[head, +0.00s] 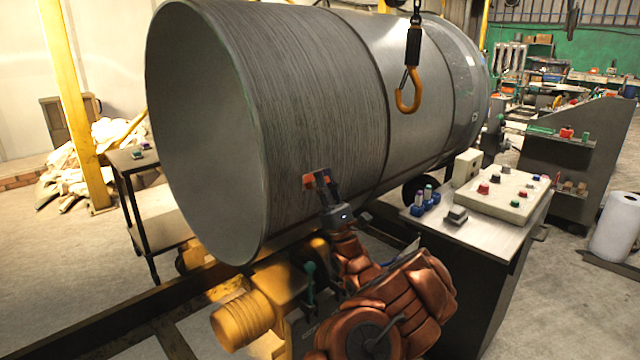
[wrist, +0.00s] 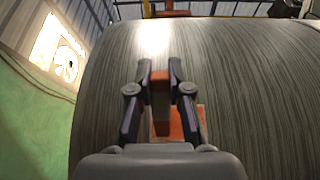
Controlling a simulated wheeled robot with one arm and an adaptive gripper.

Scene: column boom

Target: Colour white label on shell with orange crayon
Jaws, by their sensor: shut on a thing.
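The shell (head: 322,95) is a large grey steel cylinder lying on its side, its open end facing left. It fills much of the wrist view (wrist: 245,85). My gripper (head: 320,178) is at the shell's near side, low and right of the open rim. In the wrist view its fingers (wrist: 160,78) are shut on the orange crayon (wrist: 161,100), which stands between them. An orange patch (wrist: 202,120) shows on the shell behind the fingers, partly hidden; it may be the label, and no white shows there. I cannot tell whether the crayon tip touches the shell.
An orange hook (head: 408,92) hangs in front of the shell, right of my gripper. A yellow roller drive (head: 245,318) stands below the shell. A control desk (head: 505,200) with buttons and small items is at right. A small cart (head: 130,165) stands at left.

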